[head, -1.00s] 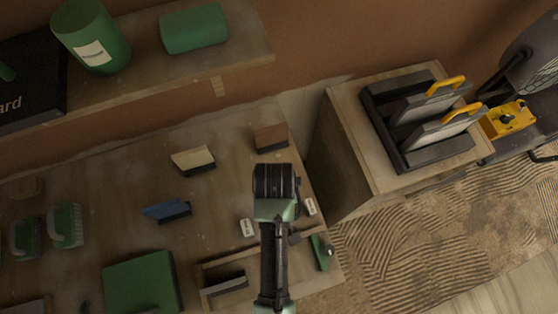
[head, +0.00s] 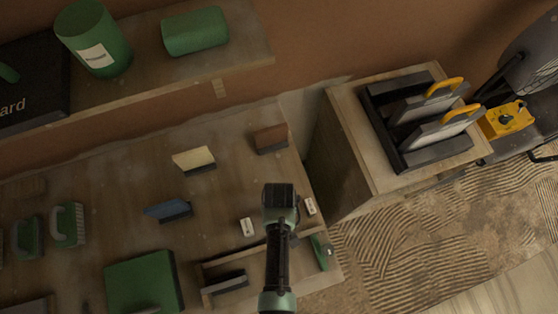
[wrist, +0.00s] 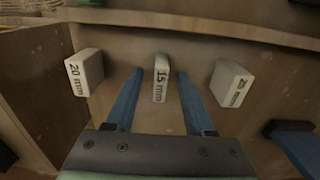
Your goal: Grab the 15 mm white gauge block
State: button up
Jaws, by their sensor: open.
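The 15 mm white gauge block (wrist: 161,78) stands on the wooden bench in the wrist view, its label facing the camera. My gripper (wrist: 159,72) is open, with one blue finger on each side of this block and visible gaps between. In the head view my arm hides the block and the fingers. A white block marked 20 mm (wrist: 86,72) stands to the left in the wrist view. Another white block (wrist: 231,84), its label too small to read surely, stands to the right. Two white blocks show in the head view, left (head: 247,227) and right (head: 310,206) of my arm.
A blue-topped block (head: 168,208), a cream one (head: 194,160) and a brown one (head: 270,138) lie farther off on the bench. A wooden tray (head: 207,296) and a green-handled tool (head: 320,252) are near my arm. A cabinet (head: 345,165) stands right.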

jog(key=shift+f, duration=0.1)
grip_shut()
dwell(0.6)
